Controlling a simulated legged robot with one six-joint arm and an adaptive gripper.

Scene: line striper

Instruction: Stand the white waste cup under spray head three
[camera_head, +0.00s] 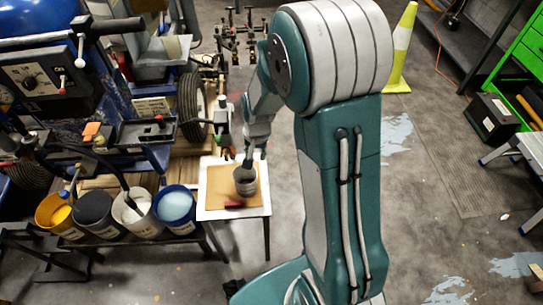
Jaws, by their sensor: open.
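A small pale grey cup (245,185), seemingly the waste cup, stands on a tan board on a small white-edged table (264,213). It looks greyer than white. My gripper (248,163) points down at the cup's top and is open. Its fingers are small and partly lost against the cup, so I cannot tell whether they touch it. Several spray-head-like metal fittings (238,35) show at the top centre behind the table. Their numbers are too small to read, and I cannot tell which is head three. My arm hides part of the area to their right.
A blue striping machine (140,135) stands at left. Yellow, dark, white and blue buckets (174,205) line its front, close to the table's left side. A small red item (233,205) lies on the board. A yellow-green cone (402,45) stands at upper right.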

